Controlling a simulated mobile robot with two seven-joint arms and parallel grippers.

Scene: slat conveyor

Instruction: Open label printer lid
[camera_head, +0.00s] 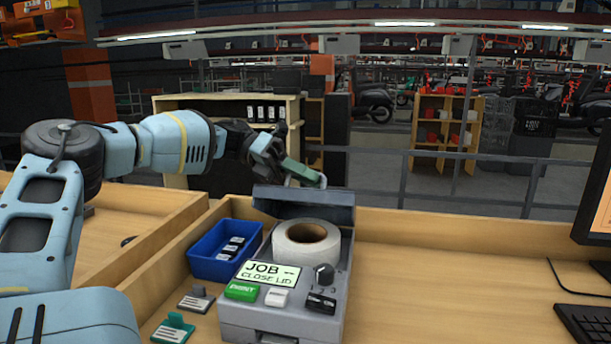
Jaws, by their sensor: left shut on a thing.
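The grey label printer (285,315) stands on the wooden desk. Its dark lid (315,207) is raised at the back, leaving the white label roll (306,243) exposed. The display (268,274) reads "JOB" and "CLOSE LID". My left gripper (307,177) reaches in from the left, above the lid's upper edge. My right gripper is not in view.
A blue bin (225,251) with small black-and-white items stands left of the printer. Two small label stampers (195,299) lie in front of it. A monitor (600,205) and keyboard (588,326) are at the right edge. The desk between printer and keyboard is clear.

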